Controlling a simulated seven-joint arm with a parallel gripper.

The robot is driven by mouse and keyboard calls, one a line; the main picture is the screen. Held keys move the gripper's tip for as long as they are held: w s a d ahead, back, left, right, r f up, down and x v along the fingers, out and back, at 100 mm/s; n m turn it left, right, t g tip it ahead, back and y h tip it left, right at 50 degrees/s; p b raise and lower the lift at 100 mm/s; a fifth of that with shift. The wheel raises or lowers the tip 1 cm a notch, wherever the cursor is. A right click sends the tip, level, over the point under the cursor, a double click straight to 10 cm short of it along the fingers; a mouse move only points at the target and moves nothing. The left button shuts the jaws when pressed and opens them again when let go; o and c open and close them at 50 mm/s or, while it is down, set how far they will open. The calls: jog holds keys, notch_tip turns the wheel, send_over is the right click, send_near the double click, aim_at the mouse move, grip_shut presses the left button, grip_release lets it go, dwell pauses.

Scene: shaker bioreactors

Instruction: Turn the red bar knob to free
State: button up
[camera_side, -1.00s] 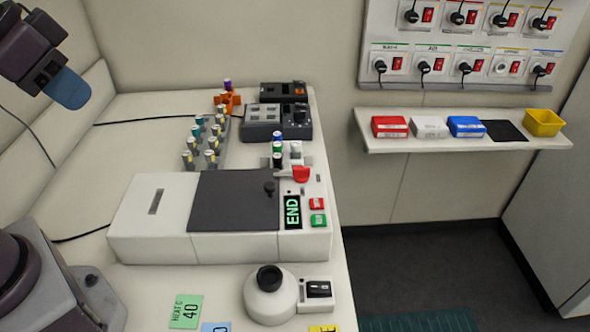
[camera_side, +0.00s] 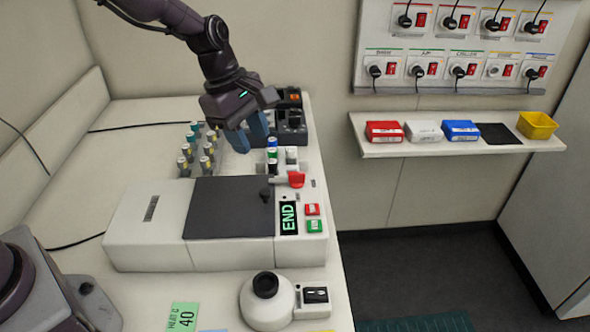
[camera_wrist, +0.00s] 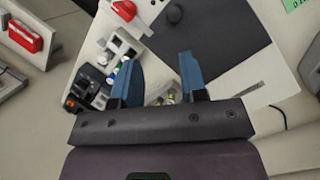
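The red bar knob (camera_side: 296,179) sits on the white machine's top at its right rear corner, right of the dark lid (camera_side: 228,207). In the wrist view the red knob (camera_wrist: 124,10) is at the top, left of centre. My gripper (camera_side: 248,138) has blue fingers and hangs above the bench behind the machine, to the left of and above the knob, not touching it. In the wrist view the fingers (camera_wrist: 158,72) stand apart with nothing held between them.
The green END display (camera_side: 289,218) and red and green buttons (camera_side: 313,209) lie in front of the knob. Several capped vials (camera_side: 196,148) stand in a rack behind the lid. A small vial block (camera_side: 282,158) stands just behind the knob. A white round device (camera_side: 267,300) sits in front.

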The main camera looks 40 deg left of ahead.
aim_at(297, 173)
jog(key=w+d+f+n, duration=0.1)
jog(key=w+f+n, duration=0.1)
jog(key=f, duration=0.1)
jog(key=w+d+f+n+t, duration=0.1)
jog(key=w+f+n, duration=0.2)
jog(key=f, duration=0.1)
jog(key=w+d+f+n, duration=0.2)
jog(key=f+n, duration=0.1)
jog(key=shift+w+f+t, duration=0.25)
jog(key=shift+f+t, duration=0.05)
jog(key=shift+f, duration=0.05)
grip_shut()
